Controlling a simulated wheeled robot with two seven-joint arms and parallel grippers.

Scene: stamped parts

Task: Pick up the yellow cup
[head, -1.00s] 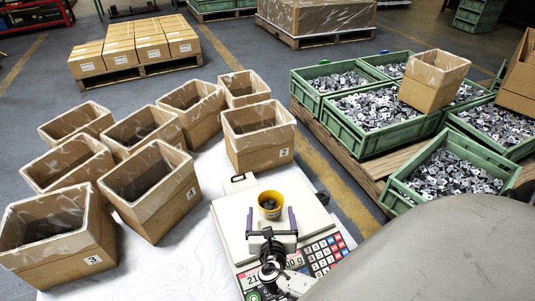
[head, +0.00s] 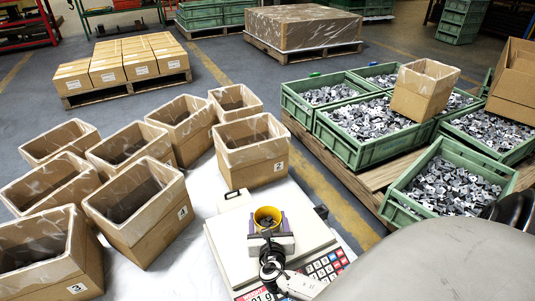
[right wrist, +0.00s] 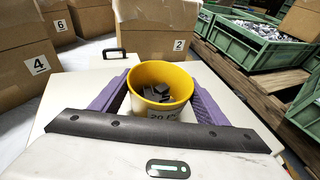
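The yellow cup (head: 268,218) stands upright on the light plate of the scale (head: 222,240), with grey metal parts inside. In the right wrist view the cup (right wrist: 160,88) sits in the middle, with a white label on its front partly hidden by my gripper's dark edge. My right gripper (head: 268,224) has its purple fingers on either side of the cup, against its walls with no clear gap. The cup appears to rest on the plate still. My left gripper is in neither view.
Several open cardboard boxes (head: 138,205) with numbered labels stand left of and behind the scale. Green crates (head: 365,135) of stamped parts sit on a pallet at right, one with a cardboard box (head: 424,90) on top. The scale's keypad (head: 325,268) lies in front.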

